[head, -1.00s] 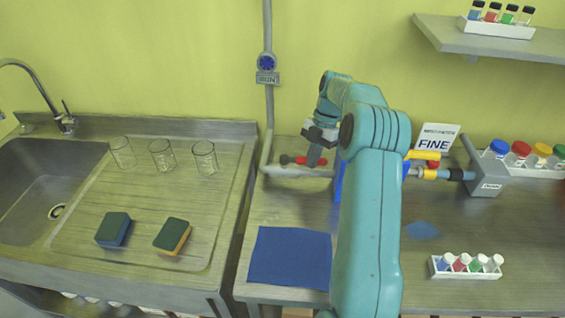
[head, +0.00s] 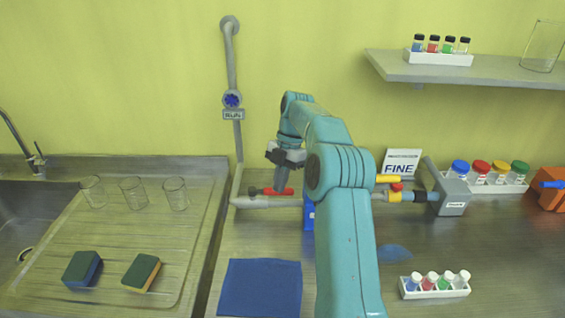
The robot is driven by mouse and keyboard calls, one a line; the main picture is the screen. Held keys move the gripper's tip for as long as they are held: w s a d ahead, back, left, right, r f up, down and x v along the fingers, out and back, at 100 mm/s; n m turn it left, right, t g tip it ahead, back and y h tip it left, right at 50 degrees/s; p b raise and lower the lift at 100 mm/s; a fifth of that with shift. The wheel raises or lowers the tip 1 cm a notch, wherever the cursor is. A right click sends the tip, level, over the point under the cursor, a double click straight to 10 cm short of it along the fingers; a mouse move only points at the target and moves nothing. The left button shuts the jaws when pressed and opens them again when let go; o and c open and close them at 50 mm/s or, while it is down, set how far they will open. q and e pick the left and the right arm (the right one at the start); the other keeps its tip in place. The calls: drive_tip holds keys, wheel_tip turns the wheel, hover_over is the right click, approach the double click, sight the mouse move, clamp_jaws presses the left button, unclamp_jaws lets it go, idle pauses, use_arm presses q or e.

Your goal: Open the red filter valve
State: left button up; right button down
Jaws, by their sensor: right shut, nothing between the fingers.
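The red filter valve handle (head: 284,191) lies lengthwise along the grey horizontal pipe (head: 268,202), left of my right arm. It has a dark knob-like end at its left. My right gripper (head: 279,187) comes down from above with its fingers shut and empty. Its fingertips overlap the middle of the red handle in the picture; I cannot tell whether they touch it. My right arm hides the stretch of pipe further right. My left gripper is not in view.
A yellow handle (head: 389,179) and a grey filter housing (head: 452,193) sit right of my arm, before a FINE sign (head: 402,164). A blue cloth (head: 260,287) and a vial rack (head: 435,292) lie in front. A sink with glasses and sponges (head: 141,272) is at left.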

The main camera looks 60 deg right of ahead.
drive_tip(key=r, duration=0.1)
drive_tip(key=w+d+r+p, duration=0.1)
drive_tip(key=r, duration=0.1)
drive_tip(key=r+p, duration=0.1)
drive_tip(key=r, duration=0.1)
drive_tip(key=shift+w+d, duration=0.15)
drive_tip(key=shift+d, duration=0.25)
